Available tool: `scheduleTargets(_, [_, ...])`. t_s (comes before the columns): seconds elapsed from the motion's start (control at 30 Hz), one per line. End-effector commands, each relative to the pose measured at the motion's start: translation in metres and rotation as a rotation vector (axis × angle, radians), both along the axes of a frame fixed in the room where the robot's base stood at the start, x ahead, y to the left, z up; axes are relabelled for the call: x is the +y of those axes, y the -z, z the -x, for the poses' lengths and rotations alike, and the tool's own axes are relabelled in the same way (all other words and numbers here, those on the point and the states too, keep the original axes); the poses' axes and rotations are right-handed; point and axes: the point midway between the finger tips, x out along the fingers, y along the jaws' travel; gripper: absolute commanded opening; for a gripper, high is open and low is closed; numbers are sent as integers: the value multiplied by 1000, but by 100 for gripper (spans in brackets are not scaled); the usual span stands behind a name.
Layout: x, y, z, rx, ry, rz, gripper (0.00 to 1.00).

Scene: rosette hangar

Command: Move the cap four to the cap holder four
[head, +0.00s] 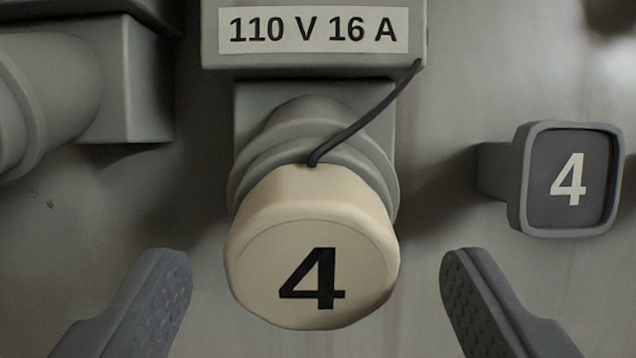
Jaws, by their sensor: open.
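Cap four (311,240) is a round cream cap with a black "4" on its face. It sits on the grey round socket in the middle of the head view, and a dark cord runs from its top up to the box above. Cap holder four (567,180) is a grey squarish block with a white "4" on a dark face, on the wall to the right, with nothing on it. My gripper (316,290) is open, with one textured finger at the lower left of the cap and the other at the lower right, both apart from it.
A box labelled "110 V 16 A" (313,30) is right above the cap. Another grey round fitting (50,95) sticks out at the upper left. The grey wall (450,215) is bare between the cap and the holder.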

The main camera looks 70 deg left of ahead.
Motion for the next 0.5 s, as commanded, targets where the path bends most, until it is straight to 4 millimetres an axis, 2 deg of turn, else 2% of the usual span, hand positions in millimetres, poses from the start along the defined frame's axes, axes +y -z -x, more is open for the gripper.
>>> scheduleTargets(0.2, [11, -5, -4, 0, 0, 0, 69])
scheduleTargets(0.5, [13, -5, -5, 0, 1, 0, 69])
